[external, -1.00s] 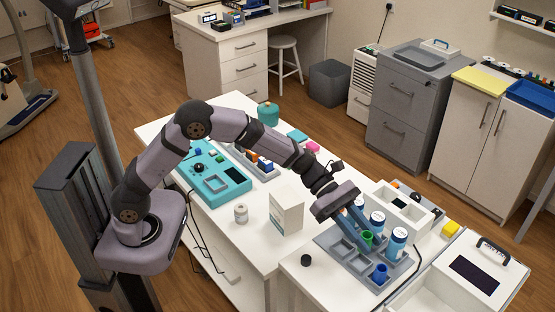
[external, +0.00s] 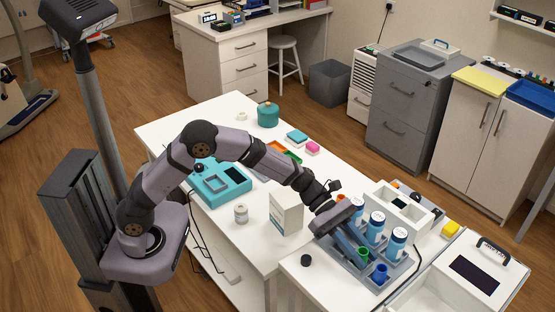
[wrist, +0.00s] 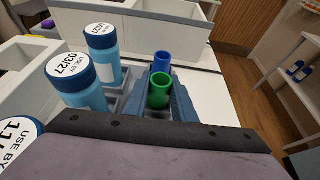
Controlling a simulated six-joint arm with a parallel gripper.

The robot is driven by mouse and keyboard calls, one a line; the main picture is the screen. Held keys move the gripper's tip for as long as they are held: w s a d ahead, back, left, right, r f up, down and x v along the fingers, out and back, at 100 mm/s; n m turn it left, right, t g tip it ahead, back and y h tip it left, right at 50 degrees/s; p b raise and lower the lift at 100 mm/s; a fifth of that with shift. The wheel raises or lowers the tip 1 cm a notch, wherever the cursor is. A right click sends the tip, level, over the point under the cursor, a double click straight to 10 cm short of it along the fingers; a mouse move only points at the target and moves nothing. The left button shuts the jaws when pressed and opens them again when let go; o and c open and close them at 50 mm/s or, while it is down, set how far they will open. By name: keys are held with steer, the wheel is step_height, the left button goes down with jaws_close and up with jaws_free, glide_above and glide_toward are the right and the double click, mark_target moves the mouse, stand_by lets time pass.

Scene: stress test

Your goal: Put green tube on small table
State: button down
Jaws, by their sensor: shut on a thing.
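The green tube (wrist: 160,90) is upright between the blue fingers of my gripper (wrist: 162,100) in the wrist view. My gripper is shut on it. In the external view the green tube (external: 362,254) shows beside the fingertips, low over the grey rack (external: 345,262); whether it touches the rack cannot be told. A blue tube (external: 380,271) stands in the rack just beyond it, and also shows in the wrist view (wrist: 162,61). Which surface is the small table is not clear; the rack stands on a white table (external: 297,268) at the front.
Several blue-capped bottles (external: 376,226) stand in the rack beside my gripper. A white carton (external: 286,211) and a small black cap (external: 306,260) are to the left.

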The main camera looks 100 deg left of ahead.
steer(key=shift+f+b, duration=0.3)
stand_by(0.4)
steer(key=c, duration=1.4)
jaws_free()
steer(key=shift+b+v, duration=0.45)
steer(key=shift+v, duration=3.2)
